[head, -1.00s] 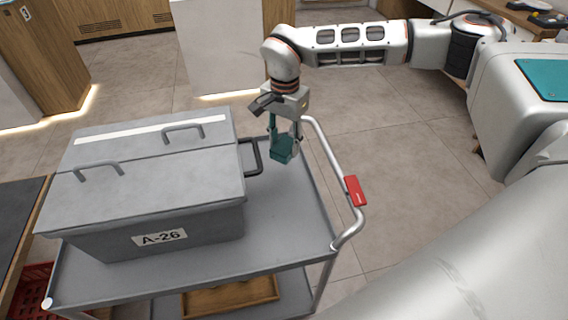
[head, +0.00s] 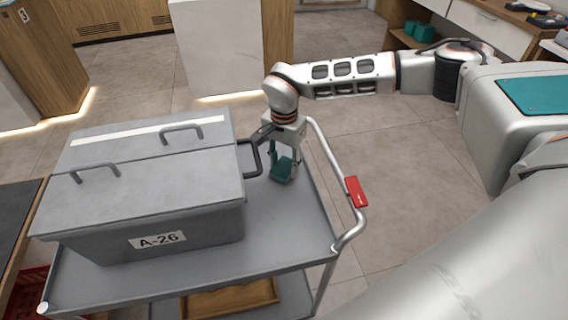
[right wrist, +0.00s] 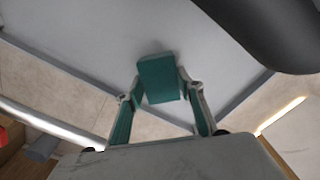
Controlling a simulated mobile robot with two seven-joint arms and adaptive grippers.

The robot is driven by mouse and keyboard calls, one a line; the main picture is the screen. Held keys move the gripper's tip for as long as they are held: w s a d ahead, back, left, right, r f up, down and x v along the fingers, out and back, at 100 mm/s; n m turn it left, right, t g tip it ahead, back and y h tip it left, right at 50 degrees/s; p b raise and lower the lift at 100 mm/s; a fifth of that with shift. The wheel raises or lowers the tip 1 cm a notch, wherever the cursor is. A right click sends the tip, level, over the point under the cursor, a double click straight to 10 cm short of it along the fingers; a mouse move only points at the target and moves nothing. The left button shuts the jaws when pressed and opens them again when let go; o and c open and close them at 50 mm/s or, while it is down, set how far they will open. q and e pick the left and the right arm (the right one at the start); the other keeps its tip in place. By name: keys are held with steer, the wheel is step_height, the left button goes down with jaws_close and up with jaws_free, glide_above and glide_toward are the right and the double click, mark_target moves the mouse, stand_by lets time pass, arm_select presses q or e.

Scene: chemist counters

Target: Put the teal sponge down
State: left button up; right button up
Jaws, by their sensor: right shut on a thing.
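The teal sponge (head: 283,170) is held in my right gripper (head: 285,160), low over the grey cart top (head: 283,222), to the right of the grey lidded box. In the right wrist view the teal sponge (right wrist: 160,78) sits between the two fingers of the right gripper (right wrist: 160,95), with the cart's grey surface behind it. Whether the sponge touches the cart top I cannot tell. My left gripper is not in view.
The grey box (head: 150,190) labelled A-26 fills the cart's left part, and its side handle (head: 250,158) is close to my gripper. The cart's push handle (head: 340,165) with a red piece (head: 356,191) stands to the right. The front right of the top is clear.

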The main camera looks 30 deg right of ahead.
mark_target(284, 166)
steer(key=o, duration=1.1)
steer(key=shift+f, duration=0.1)
steer(key=shift+r+p, duration=0.6)
steer(key=shift+r, duration=5.55)
steer(key=shift+r, duration=0.1)
